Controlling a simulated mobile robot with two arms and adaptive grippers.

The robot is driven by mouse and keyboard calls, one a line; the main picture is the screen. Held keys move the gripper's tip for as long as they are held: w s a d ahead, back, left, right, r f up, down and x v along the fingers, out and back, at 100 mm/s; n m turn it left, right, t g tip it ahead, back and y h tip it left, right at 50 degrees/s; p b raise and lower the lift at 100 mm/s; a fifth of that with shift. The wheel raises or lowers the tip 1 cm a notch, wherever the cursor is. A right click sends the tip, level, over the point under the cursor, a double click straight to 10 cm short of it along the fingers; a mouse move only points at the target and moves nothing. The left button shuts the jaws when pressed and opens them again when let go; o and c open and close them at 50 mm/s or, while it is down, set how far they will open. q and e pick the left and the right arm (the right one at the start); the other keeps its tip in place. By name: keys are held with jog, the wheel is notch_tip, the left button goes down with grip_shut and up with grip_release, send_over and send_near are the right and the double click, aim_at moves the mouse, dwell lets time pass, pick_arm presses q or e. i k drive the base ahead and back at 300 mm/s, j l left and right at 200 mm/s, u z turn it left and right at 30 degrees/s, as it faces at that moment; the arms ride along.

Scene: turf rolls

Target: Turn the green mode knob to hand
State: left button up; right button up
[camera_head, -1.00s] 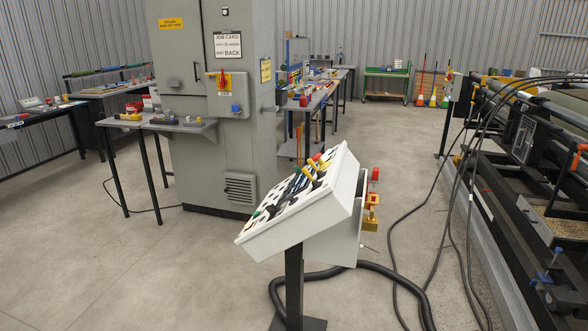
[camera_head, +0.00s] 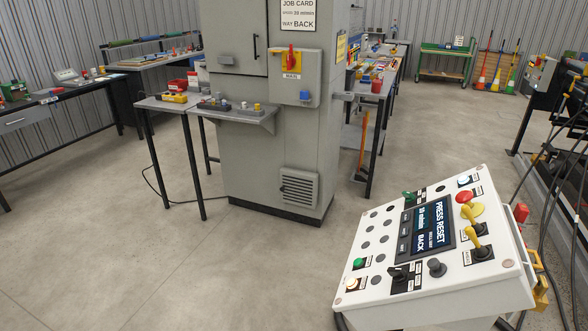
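The white control panel (camera_head: 345,283) stands at the lower right, its sloped face tilted up and its lettering turned sideways. A round green button (camera_head: 358,262) is at the panel's left side. The display (camera_head: 432,226) reads "PRESS RESET", "18 m/min" and "BACK". Neither of my grippers is in view.
The panel also carries a red button (camera_head: 465,197), yellow levers (camera_head: 477,244) and black knobs (camera_head: 398,273). A grey cabinet (camera_head: 255,150) with a small shelf stands behind. Machinery and black cables are at the right. The floor left of the panel is clear.

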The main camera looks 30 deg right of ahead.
aim_at(410, 197)
jog(key=i+u, duration=0.4)
jog(key=i, duration=0.65)
jog(key=i+z, duration=0.45)
jog(key=i+j+z, duration=0.1)
jog(key=i+z, duration=0.15)
jog(key=z, duration=0.2)
